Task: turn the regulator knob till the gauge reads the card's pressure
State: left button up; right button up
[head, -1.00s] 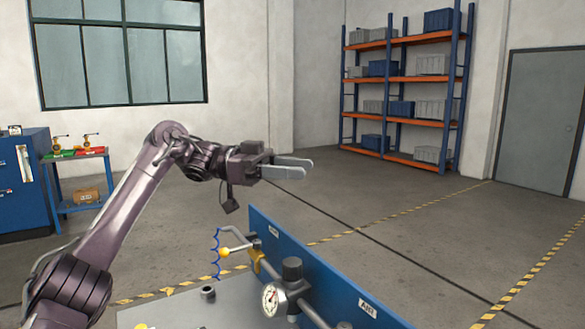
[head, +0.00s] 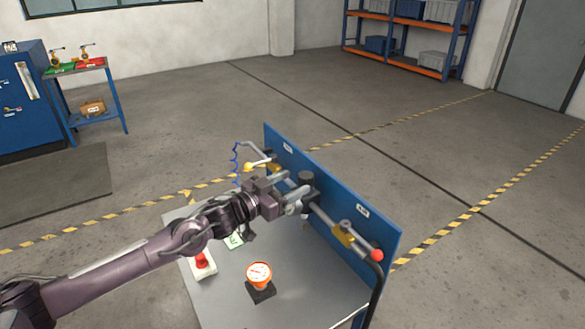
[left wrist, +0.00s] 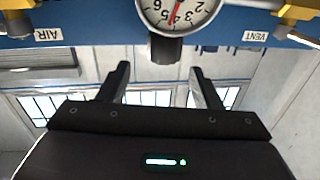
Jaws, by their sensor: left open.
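The regulator's dark knob (head: 306,179) sits on the pipework in front of the blue panel. My left gripper (head: 292,190) is beside it, with its fingers reaching toward it; contact cannot be told. In the left wrist view, my left gripper (left wrist: 162,86) is open and empty, and the dark knob (left wrist: 165,48) lies beyond the gap between its fingers. My right gripper is out of view.
The blue panel (head: 345,205) stands along the bench (head: 305,300). A red button box (head: 202,265) and an orange-rimmed dial (head: 259,274) are on the bench. Floor behind is clear.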

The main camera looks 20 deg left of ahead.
aim_at(300, 180)
pick_arm(q)
jog(key=shift+s+a+f+n+t+y, duration=0.1)
jog(key=shift+s+a+n+t+y, duration=0.15)
jog(key=shift+s+n, duration=0.15)
jog(key=shift+s+a+n+t+y, duration=0.15)
jog(key=shift+s+n+y, duration=0.15)
jog(key=shift+s, duration=0.15)
jog(key=p+x, duration=0.2)
jog(key=x, duration=0.5)
jog(key=shift+w+d+f, duration=0.1)
jog(key=shift+w+d, duration=0.05)
jog(key=shift+w, duration=0.2)
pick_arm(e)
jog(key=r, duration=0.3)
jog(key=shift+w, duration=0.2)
